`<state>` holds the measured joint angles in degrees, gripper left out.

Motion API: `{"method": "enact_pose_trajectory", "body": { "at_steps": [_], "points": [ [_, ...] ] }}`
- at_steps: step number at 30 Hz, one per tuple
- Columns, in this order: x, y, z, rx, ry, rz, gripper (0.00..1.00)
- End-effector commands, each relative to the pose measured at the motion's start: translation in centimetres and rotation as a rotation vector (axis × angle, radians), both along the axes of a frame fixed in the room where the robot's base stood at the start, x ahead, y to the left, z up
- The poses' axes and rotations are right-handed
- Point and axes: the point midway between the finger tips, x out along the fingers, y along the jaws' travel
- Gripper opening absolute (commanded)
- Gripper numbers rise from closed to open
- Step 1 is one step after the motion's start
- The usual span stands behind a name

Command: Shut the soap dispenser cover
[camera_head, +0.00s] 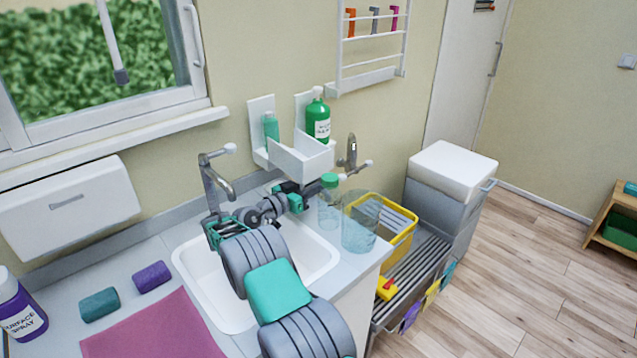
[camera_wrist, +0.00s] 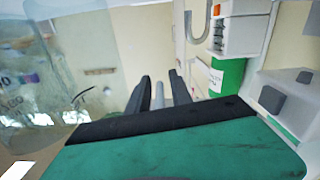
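The soap dispenser is a white wall unit (camera_head: 262,112) above the sink's back edge. Its white box-like cover (camera_head: 300,160) juts out from the wall and looks open, leaving a green labelled bottle (camera_head: 317,119) and a smaller teal bottle (camera_head: 271,127) exposed. My arm reaches across the sink. My gripper (camera_head: 306,189) is low, just below the cover, and its contact with it cannot be told. In the wrist view its dark fingers (camera_wrist: 159,80) stand apart with a grey bar seen between them. The green bottle (camera_wrist: 226,76) and white dispenser parts show at right there.
A clear green-capped bottle (camera_head: 329,205) and a clear jar (camera_head: 360,222) stand close right of my gripper. A grey tap (camera_head: 212,185) rises at left, and another grey fixture (camera_head: 351,152) is at right. A yellow basket (camera_head: 402,245) sits beyond the jar.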

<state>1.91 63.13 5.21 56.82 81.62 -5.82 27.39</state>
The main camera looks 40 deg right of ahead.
Motion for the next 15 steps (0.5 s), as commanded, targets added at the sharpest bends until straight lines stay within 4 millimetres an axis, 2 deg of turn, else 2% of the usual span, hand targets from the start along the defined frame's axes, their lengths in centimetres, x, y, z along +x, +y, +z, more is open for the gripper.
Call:
{"method": "enact_pose_trajectory", "body": {
  "at_steps": [1, 9, 15],
  "points": [
    [-0.02, -0.01, 0.01, 0.000, 0.000, 0.000, 0.21],
    [0.02, -0.05, 0.19, -0.001, -0.003, 0.000, 0.00],
    [0.08, -0.03, 0.25, 0.000, -0.004, 0.001, 0.00]
  ]
}}
